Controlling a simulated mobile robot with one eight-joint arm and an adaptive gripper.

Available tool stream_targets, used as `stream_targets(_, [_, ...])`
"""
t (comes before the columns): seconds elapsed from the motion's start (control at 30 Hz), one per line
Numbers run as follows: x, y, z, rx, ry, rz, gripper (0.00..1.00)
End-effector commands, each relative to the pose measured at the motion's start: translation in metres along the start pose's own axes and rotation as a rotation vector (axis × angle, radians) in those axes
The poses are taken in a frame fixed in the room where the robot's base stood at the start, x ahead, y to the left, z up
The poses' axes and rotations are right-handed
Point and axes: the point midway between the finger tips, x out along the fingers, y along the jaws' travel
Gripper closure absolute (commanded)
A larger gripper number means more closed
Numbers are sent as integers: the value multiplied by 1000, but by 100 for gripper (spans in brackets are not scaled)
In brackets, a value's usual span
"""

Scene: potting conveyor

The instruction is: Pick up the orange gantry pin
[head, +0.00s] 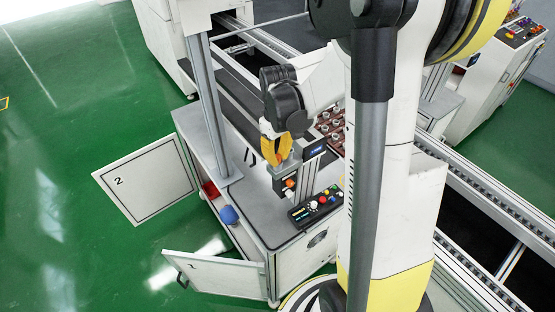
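My gripper (275,152) has yellow fingers that point down over the grey worktop, beside a small upright device with a dark display (314,149). A small orange patch shows at the fingertips, but I cannot tell whether it is a held part or part of the gripper. Just below, a round orange piece (290,183) sits at the front of the grey and black device; it may be the orange gantry pin. The fingers are small and partly overlap the device, so their opening is unclear.
A black control panel (315,207) with coloured buttons lies at the worktop's front right. Cabinet doors marked 2 (145,181) and 1 (215,272) stand open. A blue ball (228,214) and a red item (210,189) are inside. A grey post (207,110) rises left of my gripper.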

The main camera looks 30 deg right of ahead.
Motion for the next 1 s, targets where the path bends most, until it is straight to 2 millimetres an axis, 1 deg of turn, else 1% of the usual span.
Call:
stream_targets(0.37, [-3, 0, 0, 0, 0, 0, 100])
stream_targets(0.47, [-12, 0, 0, 0, 0, 0, 100])
stream_targets(0.57, [-26, 0, 1, 0, 0, 0, 100])
stream_targets(0.67, [-45, 1, 3, 2, 0, 0, 100])
stream_targets(0.77, [-56, 14, 24, 5, 0, 0, 100])
stream_targets(0.9, [-76, 32, 52, 6, 0, 0, 100])
stream_targets(1.0, [-89, 42, 70, 6, 0, 0, 100])
